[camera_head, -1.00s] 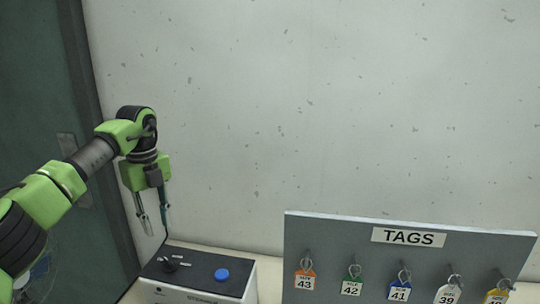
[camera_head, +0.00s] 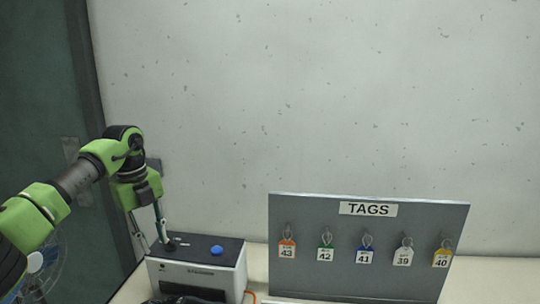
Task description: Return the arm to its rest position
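My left arm, green and black, reaches in from the left edge. Its gripper (camera_head: 156,244) points down at the back left of a white box with a dark top (camera_head: 205,275). The two thin fingers are apart, and I see nothing between them. One finger overlaps the area by the black knob (camera_head: 170,245) in the picture; I cannot tell whether it touches. My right arm and gripper are not in view.
The box has a blue button (camera_head: 217,249). A grey TAGS board (camera_head: 370,278) with several hanging numbered tags stands to the right. A pale wall (camera_head: 320,100) is behind. A dark object (camera_head: 185,299) shows at the bottom edge. A fan (camera_head: 45,265) is at left.

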